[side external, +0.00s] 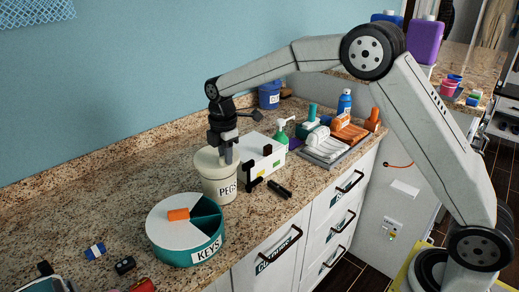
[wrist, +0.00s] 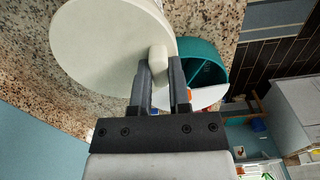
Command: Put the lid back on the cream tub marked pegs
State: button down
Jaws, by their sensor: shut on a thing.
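The cream tub marked PEGS (side external: 208,186) stands upright on the counter in the side view. A pale lid (side external: 206,160) lies over its mouth, below my gripper (side external: 226,155). I cannot tell whether it is fully seated or slightly raised. In the wrist view the lid (wrist: 105,45) is a large cream disc, and my gripper (wrist: 164,85) is shut on its knob (wrist: 158,57) near the disc's right edge. The tub's rim is hidden under the lid there.
A teal round box marked KEYS (side external: 172,252), partly open, stands in front of the tub. A white box (side external: 265,155) is close behind it. A green pump bottle (side external: 282,134) and a tray of folded cloths (side external: 330,150) are further right. The counter left of the tub is clear.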

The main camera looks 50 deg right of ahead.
jog(key=c, duration=0.5)
grip_release()
jog(key=shift+o, duration=0.2)
jog(key=o, duration=0.4)
jog(key=shift+o, duration=0.2)
jog(key=shift+r, duration=0.15)
jog(key=shift+r, duration=3.35)
grip_shut()
